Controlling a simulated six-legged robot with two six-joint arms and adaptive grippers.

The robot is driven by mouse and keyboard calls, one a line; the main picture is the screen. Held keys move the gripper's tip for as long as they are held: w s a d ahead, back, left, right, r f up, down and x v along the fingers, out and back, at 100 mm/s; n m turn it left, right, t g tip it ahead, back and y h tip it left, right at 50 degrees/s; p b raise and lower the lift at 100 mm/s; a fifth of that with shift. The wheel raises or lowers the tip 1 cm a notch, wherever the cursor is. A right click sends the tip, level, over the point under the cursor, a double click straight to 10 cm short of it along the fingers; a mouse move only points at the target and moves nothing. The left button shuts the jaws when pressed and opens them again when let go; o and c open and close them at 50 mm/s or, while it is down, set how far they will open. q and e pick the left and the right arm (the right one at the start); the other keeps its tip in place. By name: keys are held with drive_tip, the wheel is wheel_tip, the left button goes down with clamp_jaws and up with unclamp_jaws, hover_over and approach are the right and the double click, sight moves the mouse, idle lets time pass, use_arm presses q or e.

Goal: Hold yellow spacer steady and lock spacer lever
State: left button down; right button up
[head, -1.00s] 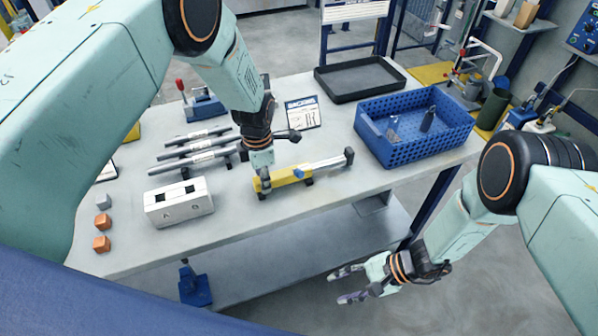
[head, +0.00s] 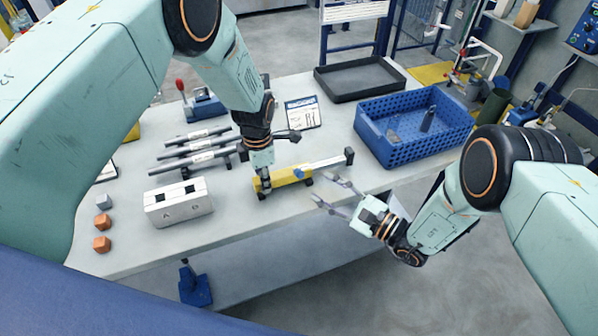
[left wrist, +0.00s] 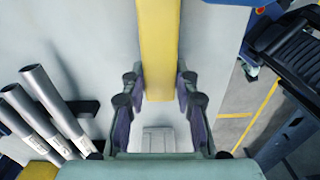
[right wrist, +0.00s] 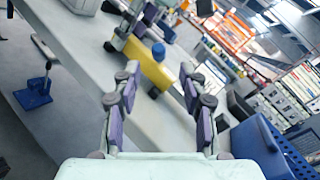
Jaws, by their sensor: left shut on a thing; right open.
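The yellow spacer (head: 284,178) lies on the grey bench, with a silver bar (head: 328,163) running from its right end to a dark end block. A small blue part, likely the lever (head: 299,173), sits on the spacer's right portion. My left gripper (head: 264,186) points down and is shut on the spacer's left part; the spacer (left wrist: 158,50) shows between its fingers in the left wrist view. My right gripper (head: 330,190) is open and empty at the bench's front edge, right of the spacer.
A blue perforated crate (head: 415,145) and a black tray (head: 358,78) stand at the right and back. Several grey tubes (head: 195,143) lie left of the spacer. A white slotted block (head: 178,204) and small cubes (head: 102,222) sit at front left.

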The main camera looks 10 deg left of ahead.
sight(299, 170)
drive_tip(key=x, duration=0.8)
drive_tip(key=shift+w+a, duration=0.1)
drive_tip(key=shift+a, duration=0.2)
clamp_jaws()
